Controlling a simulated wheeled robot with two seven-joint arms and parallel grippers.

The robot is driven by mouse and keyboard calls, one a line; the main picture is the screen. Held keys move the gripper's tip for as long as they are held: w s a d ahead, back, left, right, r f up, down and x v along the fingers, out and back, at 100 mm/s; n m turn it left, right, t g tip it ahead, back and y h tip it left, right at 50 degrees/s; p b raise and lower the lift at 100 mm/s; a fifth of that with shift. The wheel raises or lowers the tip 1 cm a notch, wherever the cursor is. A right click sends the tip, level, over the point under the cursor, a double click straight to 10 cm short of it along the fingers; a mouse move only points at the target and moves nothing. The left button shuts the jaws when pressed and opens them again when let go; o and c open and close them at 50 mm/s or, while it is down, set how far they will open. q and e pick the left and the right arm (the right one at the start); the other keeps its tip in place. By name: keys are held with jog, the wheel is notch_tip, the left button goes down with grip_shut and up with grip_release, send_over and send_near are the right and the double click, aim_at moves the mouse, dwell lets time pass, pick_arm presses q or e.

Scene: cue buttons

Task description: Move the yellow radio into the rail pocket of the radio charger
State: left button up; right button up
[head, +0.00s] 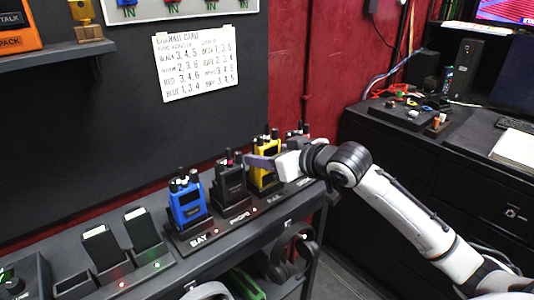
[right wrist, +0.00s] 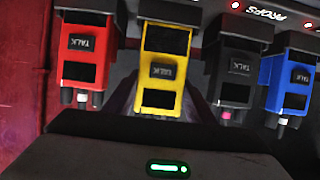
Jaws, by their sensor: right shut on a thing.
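The yellow radio (head: 265,178) is upright in the charger row, third from the left in the head view; it also shows in the right wrist view (right wrist: 163,75). My right gripper (head: 262,161) reaches in from the right and is shut on the yellow radio, its dark fingers on either side of it in the wrist view. The radio charger (head: 188,243) is a dark base with labelled pockets. The label below the yellow radio looks like RAIL but is small. I cannot tell whether the radio's foot is fully seated. My left gripper is not in view.
A blue radio (head: 187,203) and a black radio (head: 230,180) stand left of the yellow one. A red radio (right wrist: 85,60) stands close on its other side. Two handset-like devices (head: 101,246) stand further left. A handwritten sheet (head: 195,63) hangs on the wall.

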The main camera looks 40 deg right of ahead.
jog(key=shift+f+b, duration=0.45)
jog(key=shift+f, duration=0.5)
jog(key=o, duration=1.3)
jog(key=shift+c, duration=0.2)
jog(key=shift+f, duration=0.15)
jog(key=v, duration=1)
jog(key=shift+s, duration=0.2)
